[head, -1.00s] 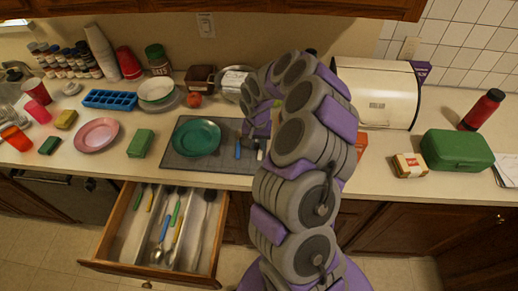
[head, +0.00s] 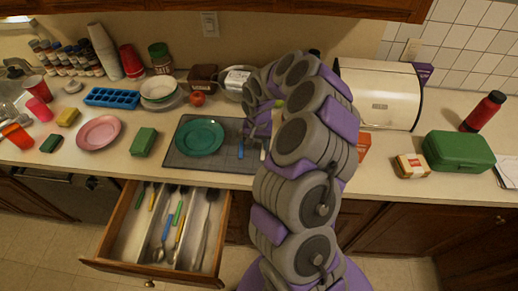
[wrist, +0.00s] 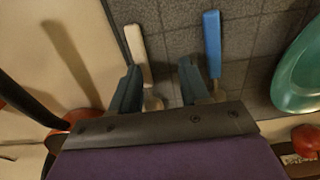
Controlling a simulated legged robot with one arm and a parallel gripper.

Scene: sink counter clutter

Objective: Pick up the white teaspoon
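The white teaspoon (wrist: 137,45) lies on the dark grey mat (wrist: 175,45) in the wrist view, its white handle toward the top and its metal part running down between my fingers. My gripper (wrist: 160,80) is open above it, with the left finger close to the white handle. In the head view the white handle (head: 263,155) shows right of the blue handle (head: 241,149). My arm hides most of my gripper there. Whether a finger touches the teaspoon I cannot tell.
A green plate (head: 199,136) sits on the mat left of the utensils. An open drawer (head: 110,222) with several utensils juts out below. A cream bread box (head: 385,92), red-and-cream box (head: 411,166) and green case (head: 458,151) stand on the right.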

